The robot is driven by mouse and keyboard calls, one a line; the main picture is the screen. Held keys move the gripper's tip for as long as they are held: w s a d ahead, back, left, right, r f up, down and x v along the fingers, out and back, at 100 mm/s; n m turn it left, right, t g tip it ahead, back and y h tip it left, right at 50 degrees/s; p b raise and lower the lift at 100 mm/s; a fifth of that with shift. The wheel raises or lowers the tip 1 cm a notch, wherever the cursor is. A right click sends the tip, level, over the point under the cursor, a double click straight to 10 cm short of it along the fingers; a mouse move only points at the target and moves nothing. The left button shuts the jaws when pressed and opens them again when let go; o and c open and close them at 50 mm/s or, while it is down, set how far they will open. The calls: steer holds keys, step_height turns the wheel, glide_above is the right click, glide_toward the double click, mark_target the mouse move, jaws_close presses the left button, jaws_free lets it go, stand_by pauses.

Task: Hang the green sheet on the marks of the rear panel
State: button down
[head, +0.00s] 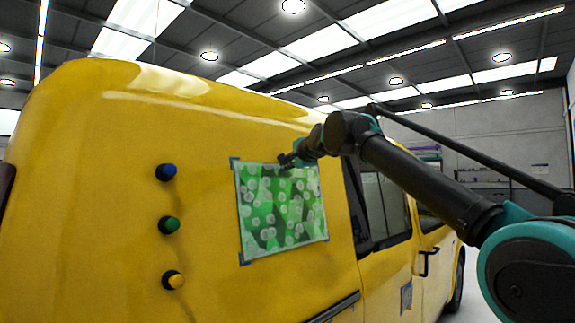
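The green sheet (282,212), printed with pale round spots, lies against or very near the yellow rear panel (205,120) of a van. Blue corner marks show at its upper left (234,161) and lower left (243,259), just outside its edge. The sheet's corners sit close to these marks. My gripper (288,160) is at the sheet's top edge, slightly right of its middle, and overlaps it in the picture. Its fingers are small and dark, so I cannot tell whether they are shut on the sheet.
Blue (166,172), green (169,225) and yellow (173,279) knob-like pieces sit in a column on the panel, left of the sheet. A small blue-edged patch (406,297) is on the van further right. The van's windows (385,208) lie behind my arm.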

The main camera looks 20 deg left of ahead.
stand_by(0.3)
steer(key=c, duration=1.6)
jaws_free()
steer(key=shift+a, duration=0.1)
steer(key=shift+c, duration=0.2)
steer(key=v, duration=1.2)
